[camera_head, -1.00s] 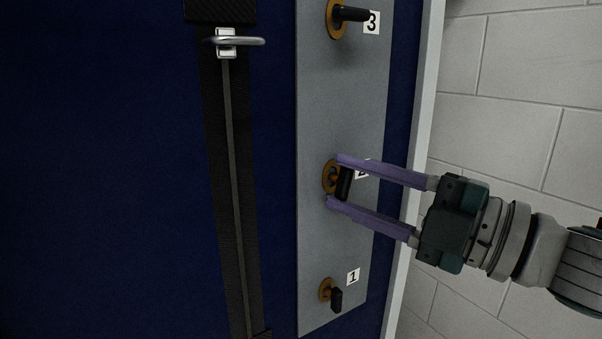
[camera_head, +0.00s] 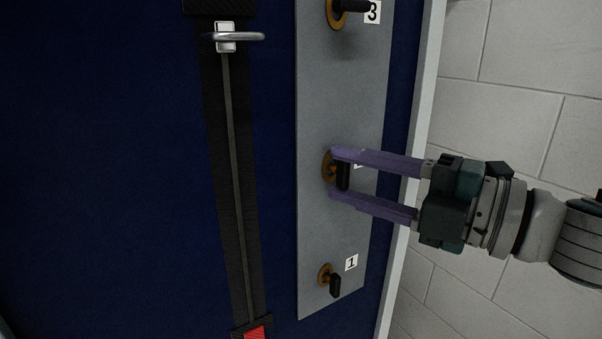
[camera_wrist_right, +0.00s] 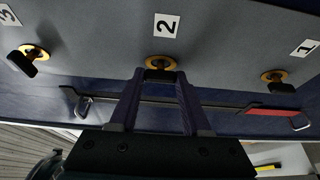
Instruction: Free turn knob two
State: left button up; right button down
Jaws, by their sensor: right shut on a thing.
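Knob two has a black handle (camera_head: 343,176) on a brass disc (camera_head: 327,168), in the middle of the grey panel (camera_head: 345,110). In the right wrist view its handle (camera_wrist_right: 160,75) lies between the fingertips, below the number 2 label (camera_wrist_right: 166,26). My right gripper (camera_head: 331,171) reaches in from the right with its purple fingers on either side of the handle, shut on it. The number 2 label is mostly hidden behind the upper finger in the head view. My left gripper is not in view.
Knob three (camera_head: 350,7) is above and knob one (camera_head: 334,284) below on the same panel. A dark strip with a metal ring handle (camera_head: 238,37) runs down to the left, with a red piece (camera_head: 255,332) at its bottom. A brick wall (camera_head: 520,80) stands at right.

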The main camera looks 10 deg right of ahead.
jog(key=shift+c, duration=1.8)
grip_release()
jog(key=shift+s+d+f, duration=0.1)
jog(key=shift+s+d, duration=0.25)
jog(key=shift+s, duration=0.05)
jog(key=b+v, duration=0.2)
jog(key=v, duration=0.6)
jog(key=shift+s+d, duration=0.25)
jog(key=shift+d, duration=0.1)
